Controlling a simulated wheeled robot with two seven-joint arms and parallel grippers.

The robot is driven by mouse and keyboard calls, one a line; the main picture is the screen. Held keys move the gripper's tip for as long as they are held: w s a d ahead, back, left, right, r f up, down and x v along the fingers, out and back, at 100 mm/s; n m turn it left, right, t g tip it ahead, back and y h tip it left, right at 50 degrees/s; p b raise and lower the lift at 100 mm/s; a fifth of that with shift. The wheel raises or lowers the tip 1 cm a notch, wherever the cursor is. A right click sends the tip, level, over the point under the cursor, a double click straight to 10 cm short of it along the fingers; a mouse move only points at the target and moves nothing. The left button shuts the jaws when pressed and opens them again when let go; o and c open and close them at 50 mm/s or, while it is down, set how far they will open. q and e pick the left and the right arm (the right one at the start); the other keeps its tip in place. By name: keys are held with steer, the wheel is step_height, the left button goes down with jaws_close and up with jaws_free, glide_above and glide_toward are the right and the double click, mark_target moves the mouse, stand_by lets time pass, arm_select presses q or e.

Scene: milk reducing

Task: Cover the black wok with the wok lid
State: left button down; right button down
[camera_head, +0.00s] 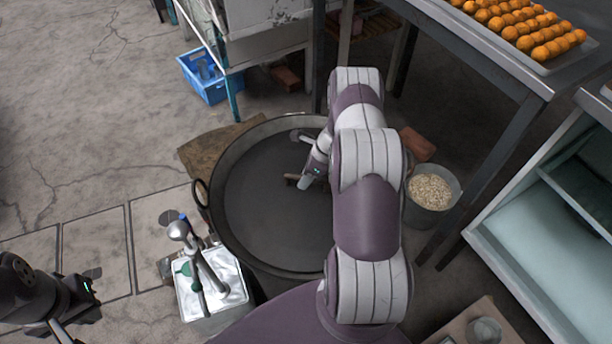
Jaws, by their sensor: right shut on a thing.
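The black wok (222,232) is a large, dark, round pan in the middle, with a ring handle at its left rim. A flat dark grey disc (262,215) fills the space inside the rim. It looks like the wok lid, but I cannot clearly tell it from the wok's inside. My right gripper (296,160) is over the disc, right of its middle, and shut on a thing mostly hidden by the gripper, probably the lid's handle. My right arm hides the wok's right side. My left gripper (84,304) is at the lower left, away from the wok; its fingers are unclear.
A metal tray (187,305) with utensils stands at the wok's lower left. A bucket of pale grains (432,190) and a brick (417,144) are to the right. A blue crate (205,92) sits behind. A table with orange balls (530,30) stands at the upper right.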

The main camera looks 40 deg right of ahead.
steer(key=shift+f, duration=0.35)
stand_by(0.4)
steer(key=c, duration=0.9)
jaws_free()
steer(key=v, duration=1.2)
steer(key=shift+s+r+b, duration=0.1)
steer(key=shift+r+b, duration=0.2)
steer(key=shift+r, duration=0.05)
